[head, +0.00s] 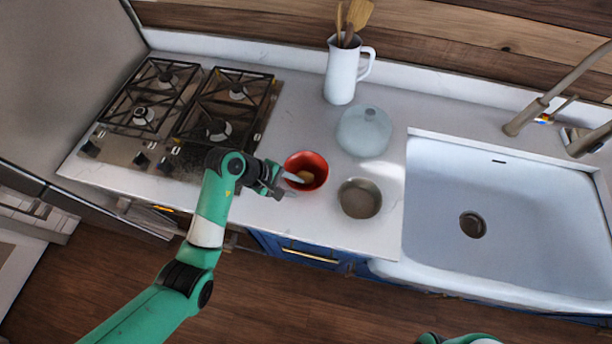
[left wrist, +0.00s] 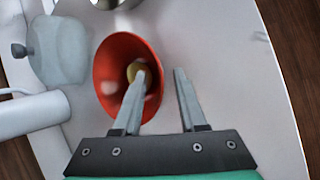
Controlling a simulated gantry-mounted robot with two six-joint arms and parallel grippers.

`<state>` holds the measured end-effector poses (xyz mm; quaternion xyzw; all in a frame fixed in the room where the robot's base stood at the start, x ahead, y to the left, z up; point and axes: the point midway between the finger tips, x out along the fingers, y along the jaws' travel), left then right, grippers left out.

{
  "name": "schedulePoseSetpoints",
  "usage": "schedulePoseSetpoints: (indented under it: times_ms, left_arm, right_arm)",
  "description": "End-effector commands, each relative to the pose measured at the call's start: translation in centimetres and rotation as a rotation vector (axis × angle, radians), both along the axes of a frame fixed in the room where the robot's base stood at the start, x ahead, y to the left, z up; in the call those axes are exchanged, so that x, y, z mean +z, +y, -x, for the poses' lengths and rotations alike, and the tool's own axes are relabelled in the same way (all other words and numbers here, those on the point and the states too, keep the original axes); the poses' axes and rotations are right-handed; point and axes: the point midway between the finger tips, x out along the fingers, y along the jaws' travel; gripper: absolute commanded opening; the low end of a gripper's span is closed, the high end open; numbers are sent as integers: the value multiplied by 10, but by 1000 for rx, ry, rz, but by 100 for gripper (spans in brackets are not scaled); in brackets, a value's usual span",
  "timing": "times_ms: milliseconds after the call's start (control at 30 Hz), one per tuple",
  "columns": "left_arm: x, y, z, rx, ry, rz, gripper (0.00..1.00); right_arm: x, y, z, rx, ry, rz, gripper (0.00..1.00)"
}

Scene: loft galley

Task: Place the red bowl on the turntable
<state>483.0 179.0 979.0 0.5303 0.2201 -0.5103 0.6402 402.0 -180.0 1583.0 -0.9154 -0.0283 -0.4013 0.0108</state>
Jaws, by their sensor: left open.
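The red bowl (head: 314,160) stands upright on the white counter, right of the stove. A small tan or yellowish thing (head: 306,176) shows inside it. In the left wrist view the red bowl (left wrist: 112,62) opens toward the camera. My left gripper (head: 286,184) is open at the bowl's near left side. In the left wrist view, my left gripper (left wrist: 160,74) has one finger over the bowl's inside and the other outside, with the rim between them. Whether they touch the bowl I cannot tell. I see no clear turntable. My right gripper is not in view.
A grey metal bowl or pan (head: 360,210) stands close right of the red bowl. A pale blue lidded pot (head: 362,134) and a white pitcher (head: 340,78) with wooden utensils stand behind. The stove (head: 125,152) is left, the white sink (head: 440,190) right.

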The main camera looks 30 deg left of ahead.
Motion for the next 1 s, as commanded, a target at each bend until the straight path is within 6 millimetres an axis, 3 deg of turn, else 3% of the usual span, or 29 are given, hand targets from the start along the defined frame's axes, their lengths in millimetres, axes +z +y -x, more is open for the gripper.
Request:
schedulePoseSetpoints:
  times_ms: [100,300,533,567,1000]
  left_arm:
    - [-11,-5,-4,0,0,0,41]
    - [-11,-5,-5,1,-1,-1,41]
    - [-11,-5,-5,1,-1,-1,2]
    - [-11,-5,-5,1,-1,-1,0]
    - [-11,-5,-4,0,1,0,0]
  right_arm:
    - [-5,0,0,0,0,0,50]
    - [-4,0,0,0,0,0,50]
    - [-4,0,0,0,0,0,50]
    - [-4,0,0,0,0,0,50]
    - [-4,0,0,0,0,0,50]
